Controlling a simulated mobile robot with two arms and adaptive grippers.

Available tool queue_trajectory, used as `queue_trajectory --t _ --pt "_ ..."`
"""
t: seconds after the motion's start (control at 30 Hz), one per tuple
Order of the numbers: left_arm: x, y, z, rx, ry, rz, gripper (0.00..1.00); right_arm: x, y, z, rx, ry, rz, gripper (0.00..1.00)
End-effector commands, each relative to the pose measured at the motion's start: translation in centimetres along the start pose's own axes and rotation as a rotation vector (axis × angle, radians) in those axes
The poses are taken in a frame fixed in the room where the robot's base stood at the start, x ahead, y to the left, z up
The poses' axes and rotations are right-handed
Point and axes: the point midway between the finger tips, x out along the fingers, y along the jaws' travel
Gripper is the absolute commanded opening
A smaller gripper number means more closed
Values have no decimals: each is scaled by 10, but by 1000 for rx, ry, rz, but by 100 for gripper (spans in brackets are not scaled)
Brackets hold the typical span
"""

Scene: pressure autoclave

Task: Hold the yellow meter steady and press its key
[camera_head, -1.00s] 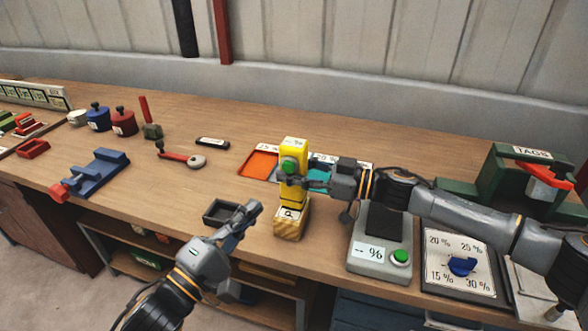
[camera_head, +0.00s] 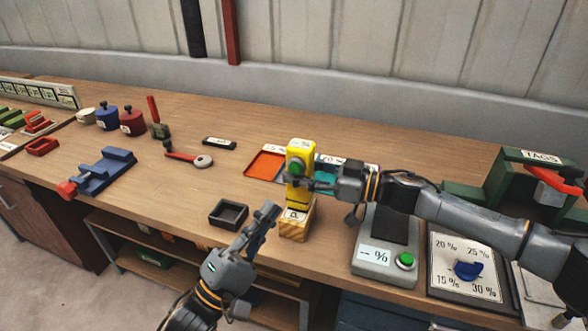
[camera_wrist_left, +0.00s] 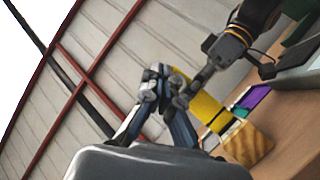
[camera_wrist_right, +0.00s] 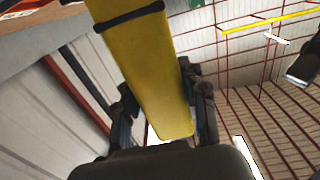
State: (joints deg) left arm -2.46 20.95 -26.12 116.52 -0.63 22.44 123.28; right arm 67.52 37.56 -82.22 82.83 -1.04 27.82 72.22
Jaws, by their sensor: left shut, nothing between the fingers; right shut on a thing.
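The yellow meter (camera_head: 300,156) stands upright above a wooden block (camera_head: 297,222) near the table's front edge. Its green key (camera_head: 295,167) faces the front. My right gripper (camera_head: 312,183) is shut on the meter's body from the right; the right wrist view shows the yellow meter (camera_wrist_right: 150,80) between its fingers. My left gripper (camera_head: 268,212) is shut and empty, just left of the block and lower than the key, apart from the meter in the head view. In the left wrist view the meter (camera_wrist_left: 205,105) is partly hidden behind the left fingers (camera_wrist_left: 165,90).
A small dark tray (camera_head: 229,213) lies left of the left gripper. Orange (camera_head: 265,165) and teal mats lie behind the meter. A blue clamp (camera_head: 104,172) lies farther left.

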Motion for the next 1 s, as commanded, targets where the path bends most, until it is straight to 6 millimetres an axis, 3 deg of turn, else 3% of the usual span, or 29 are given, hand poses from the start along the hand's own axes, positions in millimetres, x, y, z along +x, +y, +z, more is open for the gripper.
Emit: queue_trajectory --t 0.2,0.63,1.0 --pt "-4 4 4 -20 -19 95 0 0 0 0 0 0 0 1" --pt "-2 4 3 -20 -21 100 0 0 0 0 0 0 0 1" --pt "32 -16 -18 -20 -20 102 0 0 0 0 0 0 0 1"
